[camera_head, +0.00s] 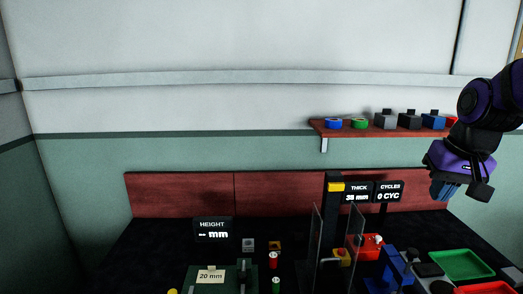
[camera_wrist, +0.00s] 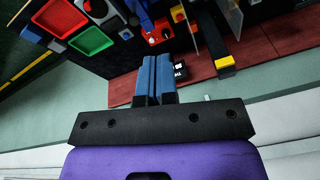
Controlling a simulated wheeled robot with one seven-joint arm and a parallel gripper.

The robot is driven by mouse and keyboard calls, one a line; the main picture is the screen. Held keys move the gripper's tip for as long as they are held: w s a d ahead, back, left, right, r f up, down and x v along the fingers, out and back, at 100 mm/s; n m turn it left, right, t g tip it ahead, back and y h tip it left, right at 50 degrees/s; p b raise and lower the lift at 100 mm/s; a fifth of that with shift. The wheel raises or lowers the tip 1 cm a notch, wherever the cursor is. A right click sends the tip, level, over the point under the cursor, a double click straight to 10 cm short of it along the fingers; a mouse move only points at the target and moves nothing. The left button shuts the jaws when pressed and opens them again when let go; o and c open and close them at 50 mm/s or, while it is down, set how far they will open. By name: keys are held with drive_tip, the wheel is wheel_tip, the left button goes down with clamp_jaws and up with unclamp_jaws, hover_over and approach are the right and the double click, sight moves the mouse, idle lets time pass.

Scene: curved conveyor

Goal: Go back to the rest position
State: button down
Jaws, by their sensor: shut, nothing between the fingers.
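My gripper (camera_head: 445,190) is at the right of the head view, raised above the bench and in front of the wall. It has a purple body and blue fingers. In the wrist view the two blue fingers (camera_wrist: 153,75) lie side by side, closed, with nothing between them. The gripper touches nothing that I can see.
A shelf (camera_head: 318,129) with rings and blocks is on the wall, left of my arm. Below stand a thickness display (camera_head: 359,192), clear panels (camera_head: 317,240), a red box (camera_head: 368,247), a green tray (camera_head: 461,265) and a height display (camera_head: 212,230). Space around the gripper looks free.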

drive_tip(key=s+a+r+n+t, duration=0.1)
drive_tip(key=s+a+r, duration=0.1)
drive_tip(key=s, duration=0.5)
drive_tip(key=s+a+r+n+t, duration=0.1)
drive_tip(key=s+a+r, duration=0.1)
drive_tip(key=s, duration=0.5)
drive_tip(key=shift+r+n+h, duration=0.3)
drive_tip(key=shift+r, duration=0.1)
